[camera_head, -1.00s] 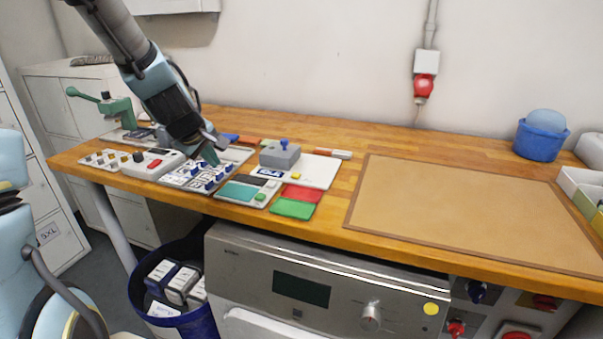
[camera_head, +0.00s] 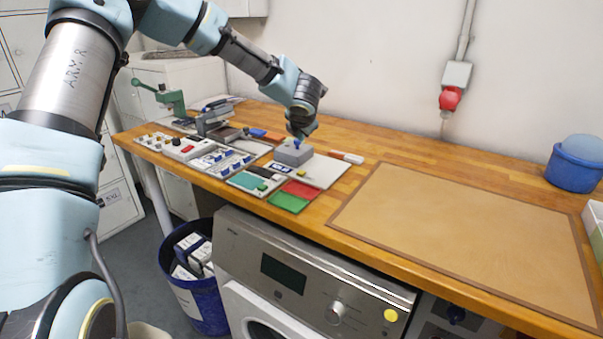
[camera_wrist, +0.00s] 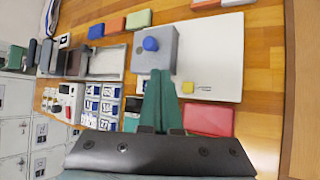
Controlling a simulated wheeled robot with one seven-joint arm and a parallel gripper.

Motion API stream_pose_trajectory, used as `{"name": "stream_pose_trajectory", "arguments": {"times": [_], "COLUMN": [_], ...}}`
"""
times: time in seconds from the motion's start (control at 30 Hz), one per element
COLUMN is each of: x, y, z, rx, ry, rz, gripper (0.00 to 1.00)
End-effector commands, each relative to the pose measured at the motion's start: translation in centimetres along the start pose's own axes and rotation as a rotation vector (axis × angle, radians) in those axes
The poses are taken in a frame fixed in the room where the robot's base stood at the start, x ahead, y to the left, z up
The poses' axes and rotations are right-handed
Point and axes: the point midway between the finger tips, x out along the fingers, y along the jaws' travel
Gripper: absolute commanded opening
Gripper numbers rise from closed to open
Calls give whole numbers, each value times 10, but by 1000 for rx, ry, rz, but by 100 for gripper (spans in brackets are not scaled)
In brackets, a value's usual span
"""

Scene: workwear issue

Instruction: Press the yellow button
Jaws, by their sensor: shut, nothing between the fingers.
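A small yellow block (camera_wrist: 188,87) stands on a white board (camera_wrist: 225,60) in the wrist view, right of my fingertips. A flat round yellow button (camera_head: 390,314) is on the silver front panel of the appliance (camera_head: 318,292) below the worktop, at its right end. My gripper (camera_head: 300,133) is over the grey box with a blue knob (camera_head: 293,154) on the worktop, well away from the round button. In the wrist view, the green fingers (camera_wrist: 158,82) are together and empty, pointing toward the grey box. Whether they touch it I cannot tell.
Red (camera_head: 301,190) and green (camera_head: 289,202) pads lie by the worktop's front edge. Switch panels and a green-handled press (camera_head: 172,98) stand at the left. A brown mat (camera_head: 470,240) lies clear at the right. A blue bin (camera_head: 205,300) stands below, beside the appliance.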

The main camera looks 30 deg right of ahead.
Motion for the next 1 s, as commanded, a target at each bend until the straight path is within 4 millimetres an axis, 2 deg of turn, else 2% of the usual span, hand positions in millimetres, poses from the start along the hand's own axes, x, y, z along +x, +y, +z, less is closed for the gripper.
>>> {"name": "stream_pose_trajectory", "arguments": {"times": [0.37, 0.8, 1.0], "x": [7, 47, 60], "y": [-5, -34, -43], "z": [-6, -35, -44], "rx": [3, 3, 4], "ry": [0, -1, -1], "rz": [0, 0, 1], "gripper": [0, 0, 0]}}
